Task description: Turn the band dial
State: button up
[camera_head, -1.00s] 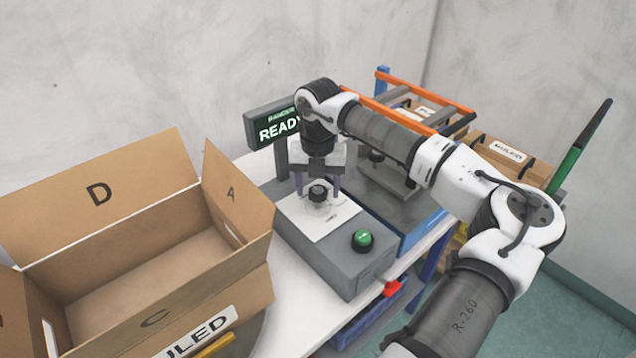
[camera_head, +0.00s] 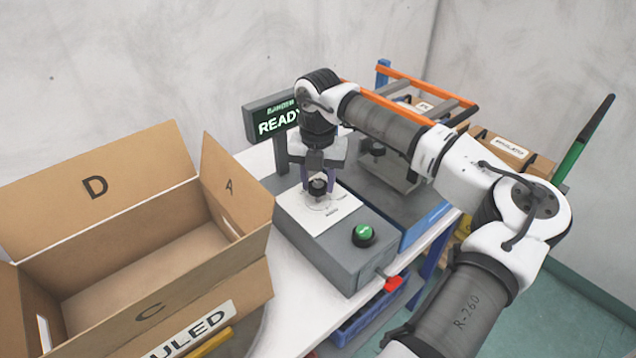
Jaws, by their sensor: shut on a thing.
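The band dial (camera_head: 318,188) is a small black knob on a white plate on top of a grey control box (camera_head: 340,257). My gripper (camera_head: 318,182) points down over the plate, its purple fingers shut on the dial. The fingers hide part of the knob. Faint markings show on the white plate (camera_head: 322,214) around the dial, too small to read.
A green button (camera_head: 363,235) and a red part (camera_head: 393,284) sit at the box's near end. An open cardboard box (camera_head: 95,240) stands close on the left. An orange-railed rack (camera_head: 430,93) stands behind on the right, with cartons (camera_head: 500,146) beyond my arm.

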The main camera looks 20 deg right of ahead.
aim_at(318, 184)
jog(key=m+b, duration=0.2)
jog(key=b, duration=0.1)
jog(key=shift+f, duration=0.25)
jog(key=m+b, duration=0.3)
jog(key=m, duration=0.1)
jog(key=m+b, duration=0.3)
jog(key=m, duration=0.1)
jog(key=shift+r, duration=0.25)
jog(key=shift+m, duration=0.3)
jog(key=o, duration=1)
jog(key=shift+r, duration=0.1)
notch_tip(318, 184, up, 14)
jog(key=shift+f+b, duration=0.15)
jog(key=shift+b, duration=0.35)
